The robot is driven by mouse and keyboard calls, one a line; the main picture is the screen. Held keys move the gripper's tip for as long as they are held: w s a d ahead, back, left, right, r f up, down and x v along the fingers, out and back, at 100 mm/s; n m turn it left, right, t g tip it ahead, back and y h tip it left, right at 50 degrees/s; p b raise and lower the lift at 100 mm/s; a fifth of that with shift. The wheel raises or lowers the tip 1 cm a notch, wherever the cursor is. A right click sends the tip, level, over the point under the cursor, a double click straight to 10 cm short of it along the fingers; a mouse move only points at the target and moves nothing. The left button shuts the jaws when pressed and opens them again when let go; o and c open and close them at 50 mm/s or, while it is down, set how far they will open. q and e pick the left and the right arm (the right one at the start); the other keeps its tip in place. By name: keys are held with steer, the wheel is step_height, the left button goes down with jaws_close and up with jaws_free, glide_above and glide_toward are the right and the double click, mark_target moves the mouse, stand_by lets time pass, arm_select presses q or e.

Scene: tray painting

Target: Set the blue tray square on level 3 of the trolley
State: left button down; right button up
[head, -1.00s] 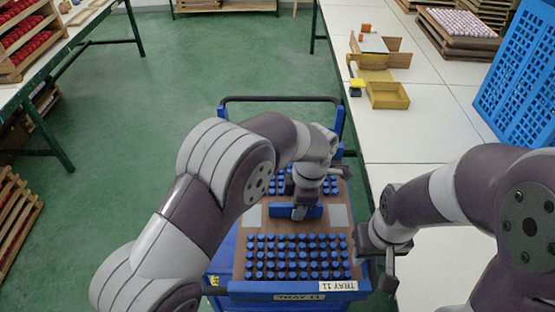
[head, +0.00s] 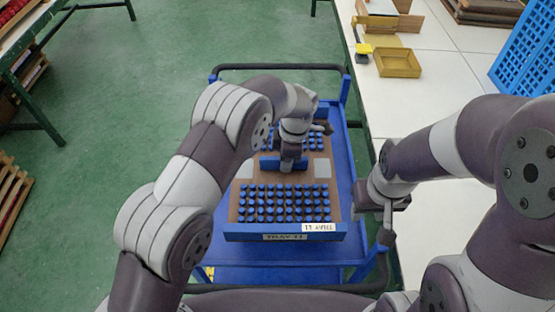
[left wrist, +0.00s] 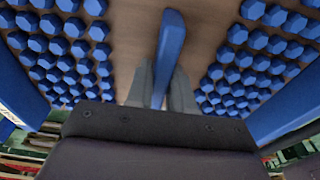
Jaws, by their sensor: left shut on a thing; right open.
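The blue tray (head: 255,238) has a brown floor, several rows of blue caps, a blue centre handle and a "TRAY 11" label on its front wall. My left gripper (left wrist: 163,92) is shut on the centre handle (left wrist: 172,40), with a finger on each side. In the head view my left gripper (head: 290,163) partly hides the far caps. The tray is over the blue trolley (head: 280,272), within its outline. I cannot tell whether it touches a level, or which. My right gripper (head: 387,212) is open and empty, right of the tray, by the trolley's right side.
The trolley's black far rail (head: 280,68) and corner posts bound the tray area. A white table (head: 440,105) stands close on the right, with a yellow box (head: 397,63) and a blue crate (head: 528,50). Green floor (head: 130,100) is clear on the left.

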mark_target(277, 154)
arm_select(q)
steer(key=w+f, duration=0.1)
steer(key=w+a+f, duration=0.1)
steer(key=w, duration=0.1)
steer(key=w+a+f+p, duration=0.1)
steer(key=w, duration=0.1)
steer(key=shift+a, duration=0.15)
step_height(277, 154, down, 4)
steer(key=shift+r+p, duration=0.25)
steer(key=shift+p, duration=0.45)
steer(key=shift+f, duration=0.3)
steer(key=c, duration=1)
jaws_free()
steer(key=shift+s+f, duration=0.1)
